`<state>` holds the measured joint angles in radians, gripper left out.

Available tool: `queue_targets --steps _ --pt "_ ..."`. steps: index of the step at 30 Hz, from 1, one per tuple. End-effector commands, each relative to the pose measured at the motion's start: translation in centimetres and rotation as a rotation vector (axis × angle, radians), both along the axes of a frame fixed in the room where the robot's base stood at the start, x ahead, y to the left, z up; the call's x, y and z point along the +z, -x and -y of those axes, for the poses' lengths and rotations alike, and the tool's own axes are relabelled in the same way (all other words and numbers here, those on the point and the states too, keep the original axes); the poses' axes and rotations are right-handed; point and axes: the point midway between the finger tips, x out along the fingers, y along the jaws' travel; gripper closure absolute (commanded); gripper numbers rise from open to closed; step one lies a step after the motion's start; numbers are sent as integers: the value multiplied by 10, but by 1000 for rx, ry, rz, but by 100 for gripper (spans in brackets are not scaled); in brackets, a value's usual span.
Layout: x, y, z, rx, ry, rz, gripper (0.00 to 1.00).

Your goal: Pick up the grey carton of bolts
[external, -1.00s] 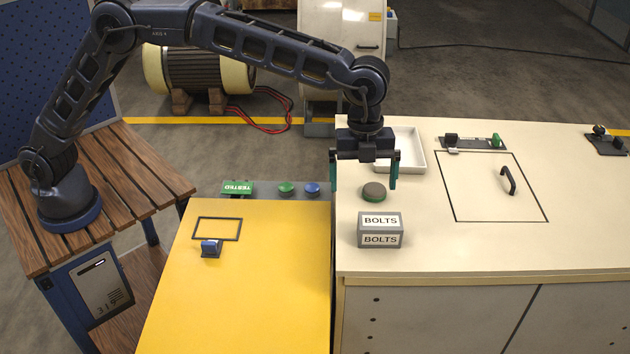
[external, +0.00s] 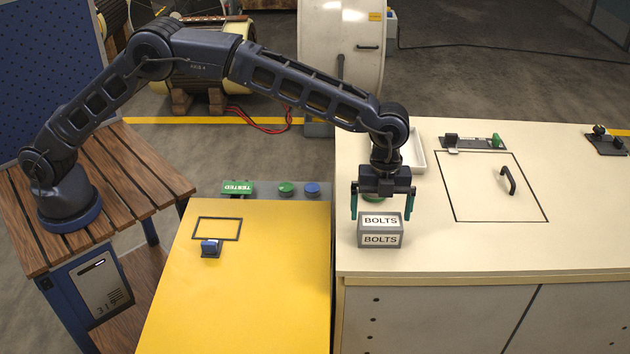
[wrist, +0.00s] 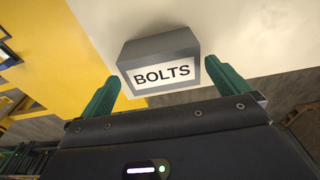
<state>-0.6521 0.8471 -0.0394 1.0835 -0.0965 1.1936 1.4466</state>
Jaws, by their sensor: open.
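The grey carton of bolts (external: 380,230) stands on the cream worktop near its front left corner, with white BOLTS labels on its top and front. In the wrist view the carton (wrist: 160,62) shows between and beyond the green fingertips. My gripper (external: 381,210) is open and points down, its fingers to the left and right of the carton's upper part. In the wrist view my gripper (wrist: 168,88) holds nothing. I cannot tell whether a finger touches the carton.
The yellow table (external: 260,290) on the left has a small blue switch (external: 211,247). The worktop right of the carton is clear.

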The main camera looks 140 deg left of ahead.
Motion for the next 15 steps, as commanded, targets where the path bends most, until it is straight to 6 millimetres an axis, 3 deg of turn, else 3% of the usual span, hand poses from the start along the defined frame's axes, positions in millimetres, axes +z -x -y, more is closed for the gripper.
queue_targets --steps 10,15 --pt "-40 -8 7 -1 1 -1 0" --pt "-48 -9 8 -1 0 1 0"
